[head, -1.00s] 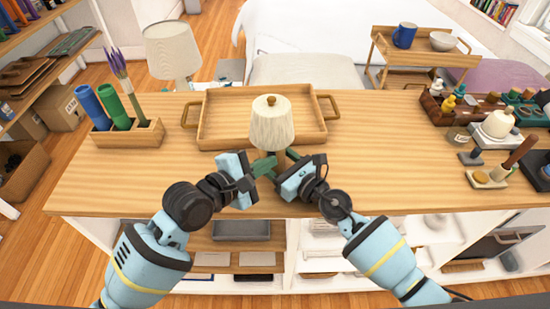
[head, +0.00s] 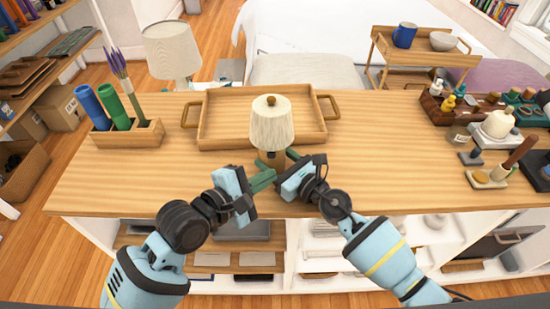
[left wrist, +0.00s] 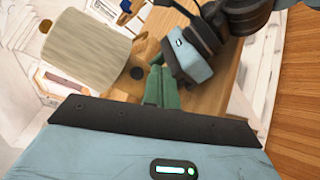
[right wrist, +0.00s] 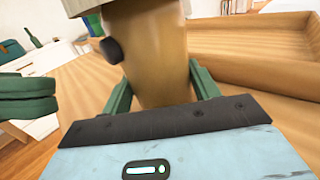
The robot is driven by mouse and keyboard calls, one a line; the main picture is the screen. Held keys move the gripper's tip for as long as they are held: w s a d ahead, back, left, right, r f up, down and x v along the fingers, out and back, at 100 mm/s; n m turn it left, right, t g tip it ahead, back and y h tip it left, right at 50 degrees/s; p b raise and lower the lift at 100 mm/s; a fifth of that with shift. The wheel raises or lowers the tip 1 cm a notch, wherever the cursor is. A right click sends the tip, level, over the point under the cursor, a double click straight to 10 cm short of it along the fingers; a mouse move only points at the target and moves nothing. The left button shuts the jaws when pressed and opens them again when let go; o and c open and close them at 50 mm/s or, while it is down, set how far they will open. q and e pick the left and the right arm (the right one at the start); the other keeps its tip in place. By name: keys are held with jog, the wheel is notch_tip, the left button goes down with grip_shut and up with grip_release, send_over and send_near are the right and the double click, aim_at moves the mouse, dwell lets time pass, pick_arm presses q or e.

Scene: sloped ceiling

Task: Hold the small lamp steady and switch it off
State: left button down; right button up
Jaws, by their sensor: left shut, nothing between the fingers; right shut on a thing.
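The small lamp has a cream shade (head: 271,122) with a wooden top knob and a wooden body. It stands upright on the counter in front of the wooden tray. My right gripper (right wrist: 160,88) is shut around the lamp's wooden body (right wrist: 148,45). A dark round knob (right wrist: 111,50) sticks out of the body's side; it also shows in the left wrist view (left wrist: 137,73). My left gripper (head: 270,177) is shut and empty, just in front of the lamp and apart from it. Its green fingers are together in the left wrist view (left wrist: 160,82). I cannot tell whether the lamp is lit.
The wooden tray (head: 205,125) lies empty behind the lamp. A larger lamp (head: 172,48) stands behind the counter's left part. A holder (head: 128,135) with tubes is at the left, and several bottles and tools at the right. The counter (head: 390,150) is clear between.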

pick_arm(q)
jog(key=s, duration=0.3)
jog(key=shift+s, duration=0.15)
pick_arm(e)
jog(key=o, duration=1.3)
jog(key=v, duration=1.2)
